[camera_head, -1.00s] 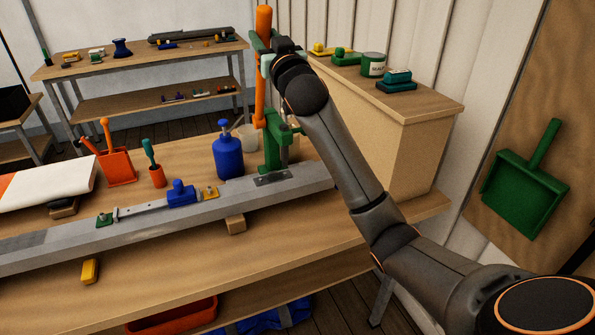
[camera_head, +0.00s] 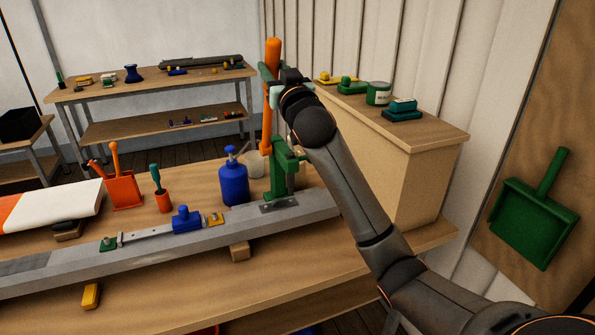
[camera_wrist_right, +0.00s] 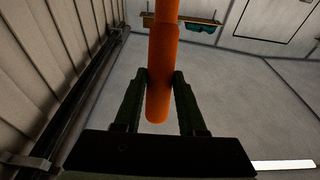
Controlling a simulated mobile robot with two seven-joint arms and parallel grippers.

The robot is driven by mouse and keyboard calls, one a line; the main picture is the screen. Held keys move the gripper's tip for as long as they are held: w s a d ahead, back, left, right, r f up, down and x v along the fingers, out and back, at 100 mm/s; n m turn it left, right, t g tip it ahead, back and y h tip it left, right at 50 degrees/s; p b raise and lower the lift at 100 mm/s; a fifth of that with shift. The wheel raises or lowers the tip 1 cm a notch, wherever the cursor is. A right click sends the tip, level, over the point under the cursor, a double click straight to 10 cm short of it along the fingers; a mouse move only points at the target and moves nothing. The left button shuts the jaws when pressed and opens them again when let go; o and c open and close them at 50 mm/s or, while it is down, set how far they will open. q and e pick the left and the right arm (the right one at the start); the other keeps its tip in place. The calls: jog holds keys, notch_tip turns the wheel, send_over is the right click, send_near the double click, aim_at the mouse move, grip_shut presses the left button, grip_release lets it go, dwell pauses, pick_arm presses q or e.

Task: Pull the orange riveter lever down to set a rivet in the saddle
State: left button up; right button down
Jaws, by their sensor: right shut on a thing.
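The orange riveter lever (camera_head: 266,128) stands nearly upright at the left side of the green riveter (camera_head: 280,178). The riveter stands on the grey spar (camera_head: 325,203), near its right end. My right gripper (camera_head: 270,72) is shut on the upper part of the lever. In the right wrist view the lever (camera_wrist_right: 162,45) runs between the two fingers (camera_wrist_right: 160,85), with its rounded end toward the palm. The saddle and any rivet under the riveter are too small to make out. My left gripper is out of view.
A blue pump bottle (camera_head: 233,180) stands just left of the riveter. A blue clamp-like part (camera_head: 186,220) lies on the spar. An orange tool cup (camera_head: 122,190) is farther left. A wooden cabinet (camera_head: 405,165) stands close behind my right arm.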

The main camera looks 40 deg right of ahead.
jog(key=s+a+f+b, duration=0.1)
jog(key=s+f+b, duration=0.1)
jog(key=s+f, duration=0.2)
jog(key=v, duration=0.2)
jog(key=shift+s, duration=0.35)
jog(key=shift+r, duration=0.15)
jog(key=s+a+f+b, duration=0.1)
jog(key=s+f+b, duration=0.4)
jog(key=f, duration=0.1)
jog(key=shift+s+a, duration=0.2)
jog(key=shift+s, duration=0.05)
jog(key=shift+f, duration=0.1)
jog(key=shift+f, duration=0.15)
